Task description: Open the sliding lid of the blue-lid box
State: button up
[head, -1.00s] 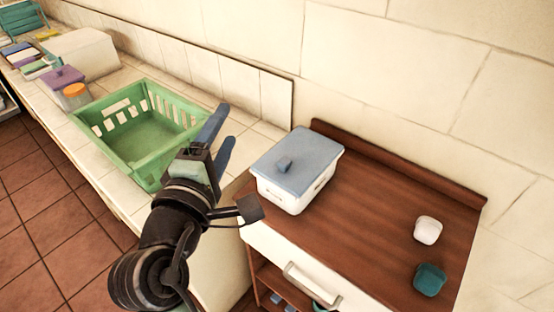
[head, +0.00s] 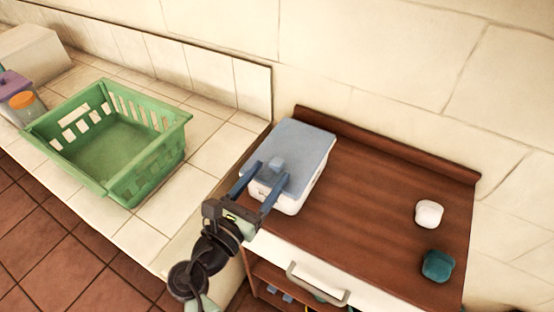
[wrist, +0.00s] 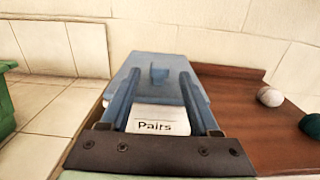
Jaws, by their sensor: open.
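The white box (head: 291,207) with a blue-grey sliding lid (head: 306,149) stands at the left end of the brown wooden cabinet top. The lid covers the box and has a small raised knob (head: 277,164) near its front edge. My gripper (head: 262,183) is open at the front of the box, its two blue fingers on either side of the knob in the head view. In the wrist view the knob (wrist: 159,75) shows beyond and between the fingertips, on the lid (wrist: 185,65). A white label reading "Pairs" (wrist: 160,122) is on the box front. Contact cannot be told.
A green basket (head: 119,150) stands on the tiled counter to the left. A white lump (head: 429,213) and a teal one (head: 438,266) lie at the cabinet's right. A raised back ledge and tiled wall are behind the box. The middle of the wooden top is clear.

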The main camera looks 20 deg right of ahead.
aim_at(274, 168)
jog(key=shift+x, duration=2.2)
jog(key=shift+c, duration=0.3)
grip_shut()
